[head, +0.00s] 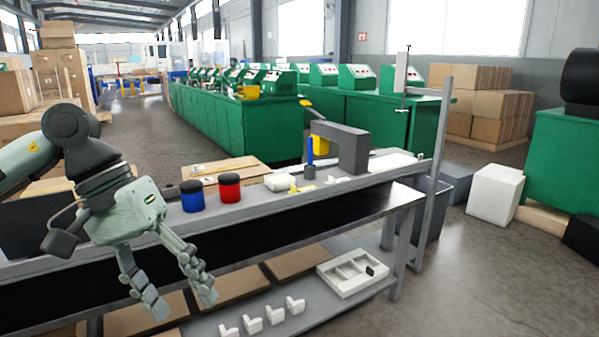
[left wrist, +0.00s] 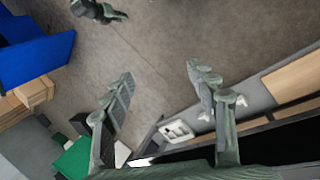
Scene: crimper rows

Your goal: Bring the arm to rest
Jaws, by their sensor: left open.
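My left arm (head: 85,165) comes in from the left in the head view. My left gripper (head: 183,300) hangs in front of the workbench with its fingers pointing down. The fingers are spread and nothing is between them. In the left wrist view the two fingers of the left gripper (left wrist: 162,82) are also apart, with bare floor seen between them. A dark grey-green jointed part at the top edge of the left wrist view looks like my right gripper (left wrist: 98,11). It is cut off and too small to read.
The workbench (head: 300,198) carries a blue jar (head: 192,197), a red jar (head: 229,188) and a grey arch-shaped frame (head: 352,150). Its lower shelf holds a white divided tray (head: 352,274) and several white fittings (head: 274,315).

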